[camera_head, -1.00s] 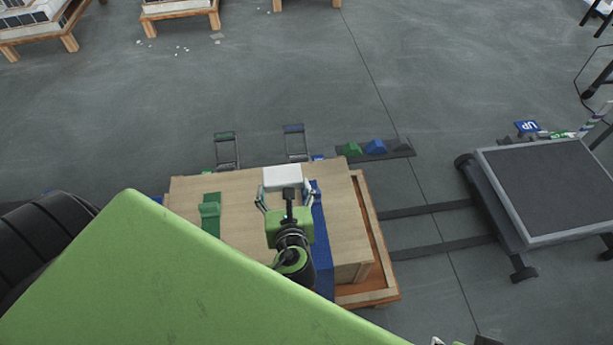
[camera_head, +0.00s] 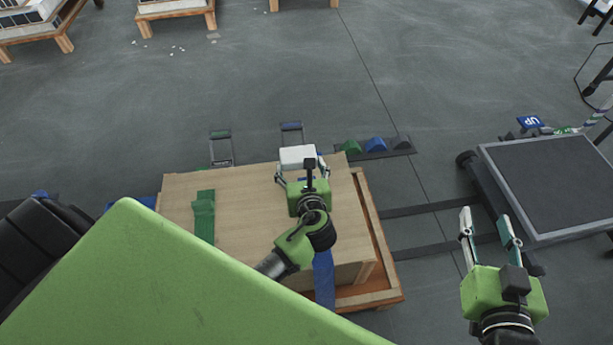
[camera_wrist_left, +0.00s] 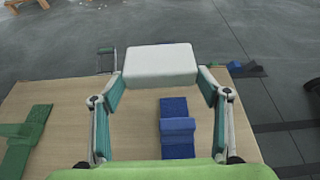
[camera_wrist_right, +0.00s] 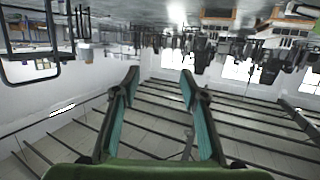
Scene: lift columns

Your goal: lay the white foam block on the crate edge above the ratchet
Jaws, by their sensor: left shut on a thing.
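The white foam block (camera_head: 298,155) is held in my left gripper (camera_head: 300,170), which is shut on it near the crate's far edge. In the left wrist view the block (camera_wrist_left: 160,65) spans between the fingertips, level, with a blue ratchet (camera_wrist_left: 178,128) on the crate top nearer the wrist. I cannot tell whether the block touches the crate (camera_head: 245,235). A green ratchet (camera_head: 203,207) sits on a green strap further left. My arm hides the blue ratchet in the head view; the blue strap (camera_head: 324,280) shows below it. My right gripper (camera_head: 490,215) is open and empty, right of the crate.
The crate stands on a wooden pallet (camera_head: 375,298). Behind it, a dark strip (camera_head: 400,151) carries green, blue and grey wedges. A dark-topped cart (camera_head: 550,180) stands at the right, close to my right gripper. The floor beyond the crate is mostly clear.

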